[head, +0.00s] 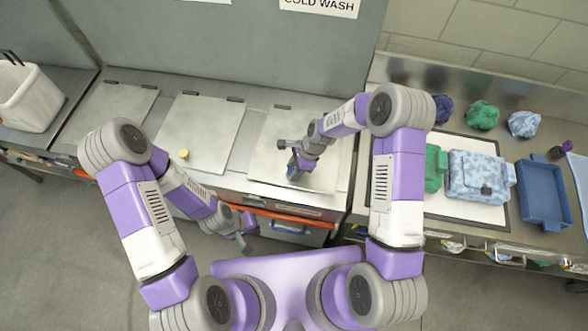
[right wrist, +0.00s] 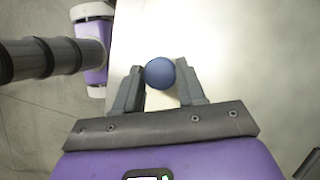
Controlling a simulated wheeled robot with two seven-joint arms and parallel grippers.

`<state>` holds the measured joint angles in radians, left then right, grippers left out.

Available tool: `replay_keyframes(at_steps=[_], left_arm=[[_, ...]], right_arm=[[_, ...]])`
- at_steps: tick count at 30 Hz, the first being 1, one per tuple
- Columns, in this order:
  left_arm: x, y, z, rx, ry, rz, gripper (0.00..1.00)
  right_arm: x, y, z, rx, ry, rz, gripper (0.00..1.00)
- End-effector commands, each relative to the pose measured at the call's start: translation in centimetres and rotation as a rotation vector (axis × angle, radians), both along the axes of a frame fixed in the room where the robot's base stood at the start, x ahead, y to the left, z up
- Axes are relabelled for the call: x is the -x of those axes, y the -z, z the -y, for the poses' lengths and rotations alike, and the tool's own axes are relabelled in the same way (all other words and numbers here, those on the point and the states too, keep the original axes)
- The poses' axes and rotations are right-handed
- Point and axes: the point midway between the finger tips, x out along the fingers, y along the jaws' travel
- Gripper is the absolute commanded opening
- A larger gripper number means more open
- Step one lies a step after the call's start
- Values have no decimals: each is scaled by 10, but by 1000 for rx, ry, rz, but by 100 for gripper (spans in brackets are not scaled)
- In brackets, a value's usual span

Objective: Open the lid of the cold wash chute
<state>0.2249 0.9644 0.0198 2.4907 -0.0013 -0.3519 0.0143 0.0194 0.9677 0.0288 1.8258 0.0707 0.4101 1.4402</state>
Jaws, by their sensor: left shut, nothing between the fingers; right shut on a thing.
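The cold wash chute lid (head: 265,150) is the right one of three grey metal lids, below the "COLD WASH" sign (head: 320,5). It looks flat and closed in the head view, partly covered by my right arm. Its blue round knob (right wrist: 159,73) is between the fingers of my right gripper (right wrist: 160,88) in the right wrist view. The right gripper is shut on the knob; in the head view it is over the lid's front part (head: 293,176). My left gripper (head: 246,240) is shut and empty, low in front of the counter, near the orange bar.
The middle lid (head: 200,130) has a yellow knob (head: 183,153). A white bin (head: 28,100) stands at far left. The right counter holds a blue camouflage bag (head: 478,177), a green bag (head: 433,168), a blue tray (head: 543,193) and several cloth bundles. An orange bar (head: 275,215) runs along the counter front.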

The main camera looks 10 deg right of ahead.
Motion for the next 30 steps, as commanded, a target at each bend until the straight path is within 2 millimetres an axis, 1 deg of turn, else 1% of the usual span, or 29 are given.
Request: replay_keyframes(at_steps=[1, 5, 9, 15, 21, 30], left_arm=[[0, -5, 0, 0, 0, 0, 0], [0, -14, 0, 0, 0, 0, 0], [0, -24, 0, 0, 0, 0, 0], [0, -32, 0, 0, 0, 0, 0], [0, -34, 0, 0, 0, 0, 0], [0, -32, 0, 0, 0, 0, 0]], right_arm=[[-3, -9, 1, -6, 3, -12, 0], [-8, -28, 2, -25, 4, -70, 0], [-17, -53, 5, -52, 4, -153, 0], [-32, -85, 10, -91, 4, -273, 0], [-46, -107, 14, -122, 3, -365, 0], [-64, -131, 20, -155, 3, -467, 0]])
